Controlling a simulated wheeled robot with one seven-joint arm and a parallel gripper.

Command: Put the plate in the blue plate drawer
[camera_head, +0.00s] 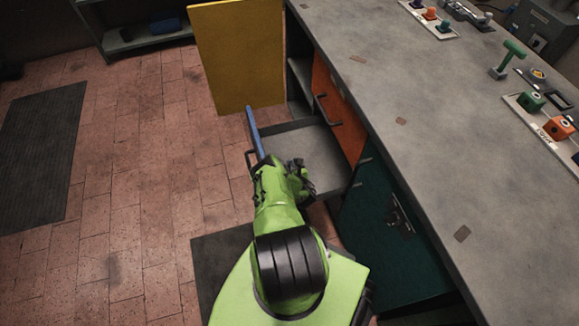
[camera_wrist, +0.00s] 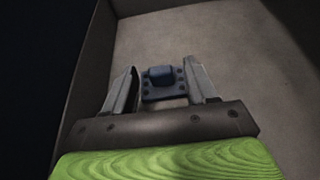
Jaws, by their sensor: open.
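The blue-fronted drawer (camera_head: 318,148) is pulled out from under the bench, and its grey inside shows. Its blue front (camera_head: 254,130) faces left. My gripper (camera_head: 302,172) is over the near part of the drawer. In the wrist view my gripper (camera_wrist: 162,72) is open, one finger on each side of a small dark blue plate (camera_wrist: 163,83) with a raised block and several holes. The plate appears to lie on the drawer floor (camera_wrist: 225,45), near the drawer wall (camera_wrist: 95,65). I cannot tell whether the fingers touch it. In the head view the plate is hidden by my gripper.
A yellow door (camera_head: 238,55) stands open behind the drawer. An orange drawer front (camera_head: 337,110) and a dark green door (camera_head: 390,240) are on the bench's side. The grey bench top (camera_head: 400,85) holds several fixtures at right.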

